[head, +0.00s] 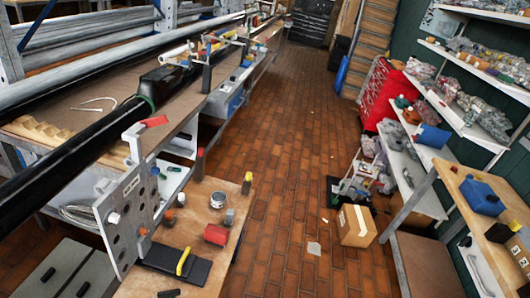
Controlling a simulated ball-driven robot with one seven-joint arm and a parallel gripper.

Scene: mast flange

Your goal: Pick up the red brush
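I cannot pick out the red brush for sure; several small red things show. A red, rounded block-like thing (216,234) lies on the low wooden bench top (205,198) near the front. A dark upright piece with a red top (199,160) stands at that bench's back edge. A flat red piece (155,121) sits on top of the white bracket at left. Bristles cannot be made out on any of them. My gripper is not in view, and none of these things is seen held.
A long black mast (70,155) runs along the left bench. A white panel with knobs (120,215), a small can (229,217) and a black tray (172,263) stand near the red things. A cardboard box (356,226) stands on the tiled floor. The middle aisle is mostly clear.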

